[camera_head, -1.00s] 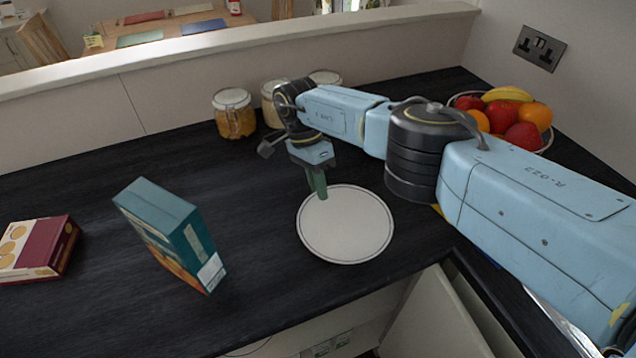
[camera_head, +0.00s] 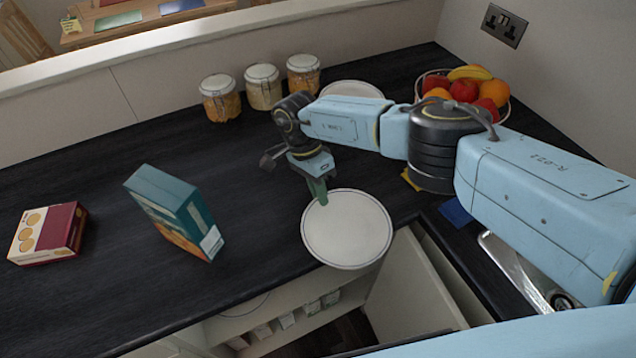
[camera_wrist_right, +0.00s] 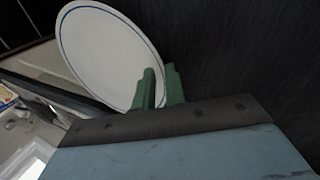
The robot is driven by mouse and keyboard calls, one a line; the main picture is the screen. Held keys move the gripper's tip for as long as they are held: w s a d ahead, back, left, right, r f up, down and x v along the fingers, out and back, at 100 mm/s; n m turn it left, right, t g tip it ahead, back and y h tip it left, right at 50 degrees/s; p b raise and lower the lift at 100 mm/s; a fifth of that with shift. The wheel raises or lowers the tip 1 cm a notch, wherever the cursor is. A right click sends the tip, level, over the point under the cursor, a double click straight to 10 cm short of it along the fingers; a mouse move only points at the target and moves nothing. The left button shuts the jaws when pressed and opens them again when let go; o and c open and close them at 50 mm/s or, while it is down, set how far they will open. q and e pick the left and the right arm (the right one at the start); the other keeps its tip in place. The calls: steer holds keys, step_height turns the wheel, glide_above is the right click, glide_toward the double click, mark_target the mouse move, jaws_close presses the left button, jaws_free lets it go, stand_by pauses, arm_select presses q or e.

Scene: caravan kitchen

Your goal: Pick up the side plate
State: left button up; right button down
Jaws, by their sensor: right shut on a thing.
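The side plate (camera_head: 347,238) is white with a thin dark blue line near its rim. In the head view it is near the counter's front edge and overlaps that edge. My right gripper (camera_head: 318,191) is shut on its far left rim. In the right wrist view the two green fingers (camera_wrist_right: 160,88) pinch the rim of the plate (camera_wrist_right: 108,52), which extends away to the upper left. The gap between plate and counter is hard to judge. My left gripper is not in view.
A teal box (camera_head: 178,213) and a maroon box (camera_head: 47,233) stand left. Several lidded jars, including one (camera_head: 220,98), line the back. Another plate (camera_head: 352,89) lies behind my right arm, near a fruit bowl (camera_head: 466,90). A cupboard door (camera_head: 412,285) stands open below the counter.

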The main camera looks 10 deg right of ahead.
steer(key=shift+s+f, duration=0.1)
steer(key=c, duration=1.5)
jaws_free()
steer(key=shift+o, duration=0.6)
steer(key=shift+s+d, duration=0.1)
steer(key=shift+w+r, duration=0.25)
steer(key=shift+r, duration=0.05)
steer(key=b+v, duration=0.3)
steer(key=v, duration=1)
steer(key=shift+s, duration=0.15)
